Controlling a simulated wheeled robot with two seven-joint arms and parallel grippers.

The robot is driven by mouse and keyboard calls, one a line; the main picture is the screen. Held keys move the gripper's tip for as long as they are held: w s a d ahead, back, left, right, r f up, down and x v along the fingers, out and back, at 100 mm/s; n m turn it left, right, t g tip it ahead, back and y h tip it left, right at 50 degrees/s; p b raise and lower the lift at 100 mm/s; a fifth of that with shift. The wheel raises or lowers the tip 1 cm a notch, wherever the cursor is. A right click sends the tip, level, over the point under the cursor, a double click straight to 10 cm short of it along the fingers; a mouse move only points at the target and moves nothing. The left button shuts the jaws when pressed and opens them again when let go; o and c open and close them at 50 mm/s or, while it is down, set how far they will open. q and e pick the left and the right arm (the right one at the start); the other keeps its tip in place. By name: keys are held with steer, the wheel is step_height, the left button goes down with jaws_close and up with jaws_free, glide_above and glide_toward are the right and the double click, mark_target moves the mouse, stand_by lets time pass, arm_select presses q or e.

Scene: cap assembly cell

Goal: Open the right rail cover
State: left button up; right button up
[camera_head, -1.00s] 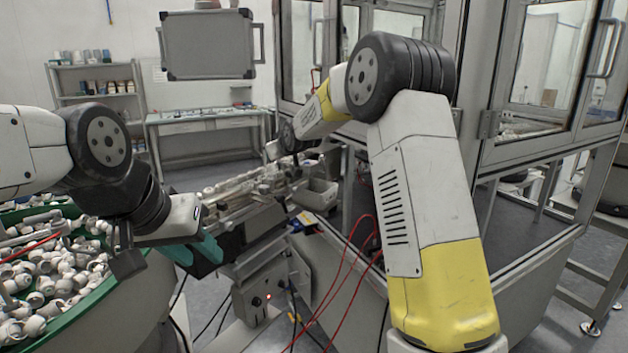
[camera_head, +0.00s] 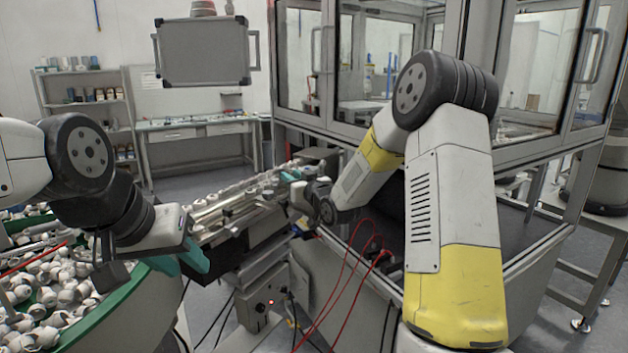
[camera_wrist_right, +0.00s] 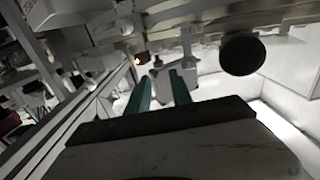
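The feeder rail (camera_head: 232,207) runs diagonally through the middle of the head view, with white caps and metal bars along its top. I cannot clearly tell the right rail cover from the rail's other metal parts. My right gripper (camera_head: 289,174) is at the rail's far right end, partly hidden by its own wrist. In the right wrist view its two teal fingers (camera_wrist_right: 160,92) stand apart, with a pale blocky part (camera_wrist_right: 180,86) beyond and between them; contact is not visible. My left gripper (camera_head: 180,262) has teal fingers apart, beside the rail's near end, holding nothing visible.
A green-rimmed bowl of white caps (camera_head: 125,305) is at the lower left. A glass-walled cell (camera_head: 470,165) stands on the right, with red cables (camera_head: 345,270) hanging before it. A dark round knob (camera_wrist_right: 242,54) shows in the right wrist view. A grey control box (camera_head: 262,308) is below the rail.

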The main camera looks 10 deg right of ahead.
steer(key=s+d+r+m+g+h, duration=0.1)
steer(key=s+d+r+g+h, duration=0.1)
steer(key=s, duration=0.5)
steer(key=s+d+r+g+h, duration=0.2)
steer(key=s+d, duration=0.3)
steer(key=s, duration=0.2)
steer(key=shift+s+r+m+h, duration=0.15)
steer(key=shift+s+m+h, duration=0.15)
steer(key=shift+m, duration=0.1)
